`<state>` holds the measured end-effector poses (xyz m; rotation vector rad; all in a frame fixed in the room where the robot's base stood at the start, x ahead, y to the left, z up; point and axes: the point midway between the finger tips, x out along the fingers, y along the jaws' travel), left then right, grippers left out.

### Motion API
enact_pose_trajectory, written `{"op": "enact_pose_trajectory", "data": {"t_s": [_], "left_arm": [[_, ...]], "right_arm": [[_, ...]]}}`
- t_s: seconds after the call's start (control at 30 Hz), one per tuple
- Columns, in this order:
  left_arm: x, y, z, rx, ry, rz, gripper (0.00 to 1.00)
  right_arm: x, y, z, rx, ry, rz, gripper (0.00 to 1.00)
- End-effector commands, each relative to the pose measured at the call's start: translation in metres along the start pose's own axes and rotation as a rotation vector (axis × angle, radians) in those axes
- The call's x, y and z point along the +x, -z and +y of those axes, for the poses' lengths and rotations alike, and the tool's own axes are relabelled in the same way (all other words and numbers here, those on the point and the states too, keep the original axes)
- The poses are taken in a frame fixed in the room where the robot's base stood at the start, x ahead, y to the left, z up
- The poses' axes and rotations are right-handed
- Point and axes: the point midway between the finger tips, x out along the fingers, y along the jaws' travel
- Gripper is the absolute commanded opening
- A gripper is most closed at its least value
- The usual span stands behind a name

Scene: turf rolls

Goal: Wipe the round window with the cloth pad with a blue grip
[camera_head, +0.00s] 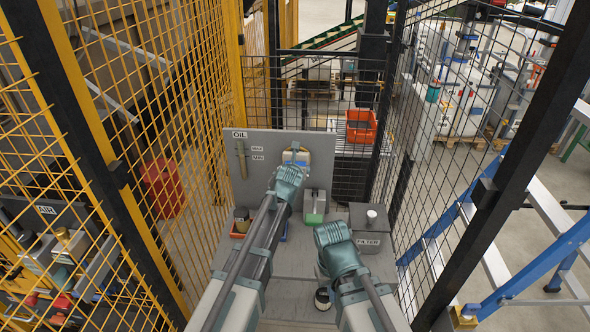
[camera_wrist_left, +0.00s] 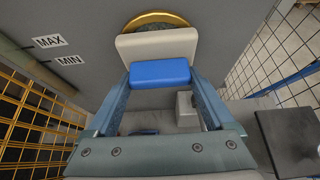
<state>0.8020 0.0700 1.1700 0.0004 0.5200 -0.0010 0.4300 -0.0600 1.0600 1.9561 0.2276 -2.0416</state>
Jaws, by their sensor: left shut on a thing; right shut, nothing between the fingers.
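The cloth pad (camera_wrist_left: 155,46) is a cream slab with a blue grip (camera_wrist_left: 160,73). My left gripper (camera_head: 296,165) is shut on the blue grip, one finger on each side. The pad faces the upright grey panel and covers most of the round window; only the upper arc of its brass rim (camera_wrist_left: 155,18) shows in the left wrist view. I cannot tell whether the pad touches the glass. In the head view the pad (camera_head: 297,155) shows just beyond the left gripper. My right gripper (camera_head: 326,272) is shut and empty, low over the bench, its fingertips mostly hidden.
The panel (camera_head: 262,150) bears OIL, MAX and MIN labels. On the bench stand a green-and-white container (camera_head: 314,206), a grey FILTER box (camera_head: 370,238) with a white cylinder on top, and an orange tray (camera_head: 237,236). Yellow mesh (camera_head: 150,90) and black mesh fences close in both sides.

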Motion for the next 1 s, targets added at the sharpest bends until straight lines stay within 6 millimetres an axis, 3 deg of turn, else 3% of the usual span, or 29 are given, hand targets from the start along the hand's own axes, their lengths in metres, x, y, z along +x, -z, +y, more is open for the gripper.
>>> {"op": "enact_pose_trajectory", "data": {"t_s": [1.0], "left_arm": [[0.0016, -0.0010, -0.0082, 0.000, 0.000, 0.000, 0.31]], "right_arm": [[0.0000, 0.0000, 0.0000, 0.000, 0.000, 0.000, 0.00]]}}
